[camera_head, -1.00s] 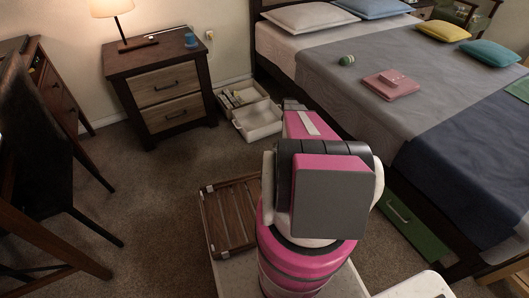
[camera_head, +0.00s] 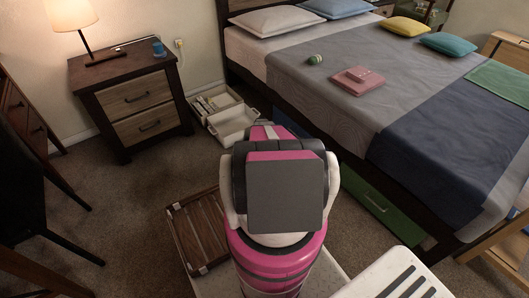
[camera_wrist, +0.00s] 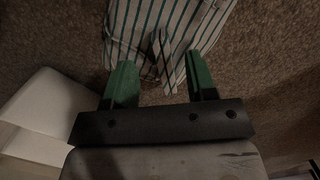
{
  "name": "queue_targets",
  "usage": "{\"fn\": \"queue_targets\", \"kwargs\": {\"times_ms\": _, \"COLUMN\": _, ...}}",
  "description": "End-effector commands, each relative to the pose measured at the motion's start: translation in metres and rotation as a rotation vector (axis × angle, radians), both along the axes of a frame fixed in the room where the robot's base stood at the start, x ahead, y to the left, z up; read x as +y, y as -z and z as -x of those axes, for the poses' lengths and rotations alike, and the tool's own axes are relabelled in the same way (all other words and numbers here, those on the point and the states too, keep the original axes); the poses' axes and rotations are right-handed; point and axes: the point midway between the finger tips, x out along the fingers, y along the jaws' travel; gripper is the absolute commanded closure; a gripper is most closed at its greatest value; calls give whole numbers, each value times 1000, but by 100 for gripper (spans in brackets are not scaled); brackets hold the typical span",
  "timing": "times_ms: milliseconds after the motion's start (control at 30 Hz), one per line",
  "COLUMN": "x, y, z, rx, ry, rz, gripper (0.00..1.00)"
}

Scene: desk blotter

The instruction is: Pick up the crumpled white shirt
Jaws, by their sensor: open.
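A crumpled white cloth with dark stripes (camera_wrist: 185,18), looking like the shirt, lies on the brown carpet at the top of the wrist view. My gripper (camera_wrist: 160,60) is open, its two green fingers spread and pointing at the cloth. A raised fold of the cloth stands between the fingertips. The fingertips overlap the cloth's near edge in the picture; I cannot tell whether they touch it. In the head view my own arm blocks the view, and neither the cloth nor the gripper shows.
A pale open box (camera_head: 232,122) lies on the floor between the nightstand (camera_head: 130,95) and the bed (camera_head: 350,100). A green drawer (camera_head: 380,203) is under the bed. A slatted wooden piece (camera_head: 200,232) lies left of my arm. Bare carpet (camera_head: 130,200) is at left. A white object (camera_wrist: 45,105) is left in the wrist view.

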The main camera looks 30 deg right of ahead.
Motion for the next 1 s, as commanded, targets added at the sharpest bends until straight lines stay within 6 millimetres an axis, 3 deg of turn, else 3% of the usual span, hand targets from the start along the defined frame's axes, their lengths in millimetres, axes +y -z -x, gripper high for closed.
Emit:
{"fn": "queue_targets", "kwargs": {"times_ms": 300, "x": -3, "y": 43, "z": 2, "rx": 1, "ry": 0, "rz": 0, "gripper": 48}}
{"fn": "queue_targets", "kwargs": {"times_ms": 567, "x": -3, "y": 46, "z": 3, "rx": 0, "ry": 0, "rz": 0, "gripper": 48}}
{"fn": "queue_targets", "kwargs": {"times_ms": 733, "x": -3, "y": 46, "z": 3, "rx": 0, "ry": 1, "rz": 0, "gripper": 100}}
{"fn": "queue_targets", "kwargs": {"times_ms": 1000, "x": -2, "y": 45, "z": 3, "rx": 0, "ry": 1, "rz": 0, "gripper": 100}}
